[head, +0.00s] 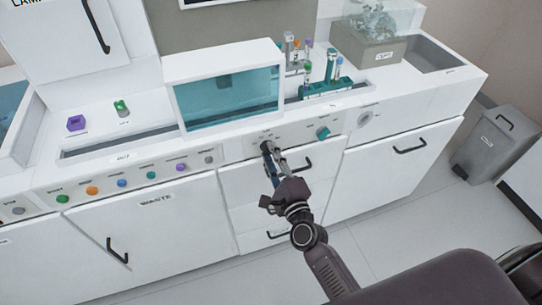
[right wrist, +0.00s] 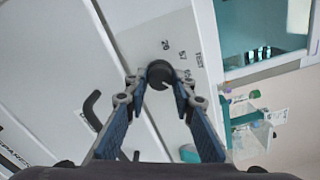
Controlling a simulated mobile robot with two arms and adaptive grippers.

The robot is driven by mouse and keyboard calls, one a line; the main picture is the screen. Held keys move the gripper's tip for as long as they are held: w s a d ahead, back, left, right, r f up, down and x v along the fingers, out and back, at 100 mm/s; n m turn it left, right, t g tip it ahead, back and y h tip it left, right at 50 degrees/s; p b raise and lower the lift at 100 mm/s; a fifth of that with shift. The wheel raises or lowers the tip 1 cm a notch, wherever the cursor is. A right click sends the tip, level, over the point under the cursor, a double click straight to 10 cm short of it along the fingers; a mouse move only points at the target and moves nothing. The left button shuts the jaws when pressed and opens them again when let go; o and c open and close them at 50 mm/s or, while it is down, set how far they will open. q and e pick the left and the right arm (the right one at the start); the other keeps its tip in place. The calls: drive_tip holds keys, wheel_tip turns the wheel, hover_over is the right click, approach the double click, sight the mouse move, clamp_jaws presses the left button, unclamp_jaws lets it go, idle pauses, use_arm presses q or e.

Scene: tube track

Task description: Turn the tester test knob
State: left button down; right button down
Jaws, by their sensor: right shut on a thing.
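The dark round test knob (head: 266,146) sits on the white front panel below the glass-fronted box. It also shows in the right wrist view (right wrist: 160,72), with a pale pointer line on its face and small printed marks and "TEST" beside it. My right gripper (head: 274,153) reaches up to the panel, with its fingertips at the knob. In the right wrist view its two blue-padded fingers (right wrist: 160,84) stand on either side of the knob and are shut on it. My left gripper is not in view.
A teal knob (head: 323,132) is on the same panel to the right. Colored buttons (head: 122,183) line the panel at left. Drawer and door handles (head: 410,147) stick out below. A tube rack (head: 327,88) stands on the counter. A grey bin (head: 496,143) stands on the floor at right.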

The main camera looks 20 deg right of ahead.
drive_tip(key=shift+m, duration=0.7)
drive_tip(key=c, duration=1.6)
unclamp_jaws()
drive_tip(key=shift+s, duration=0.1)
drive_tip(key=s, duration=1.2)
drive_tip(key=shift+d, duration=0.2)
drive_tip(key=shift+w, duration=0.1)
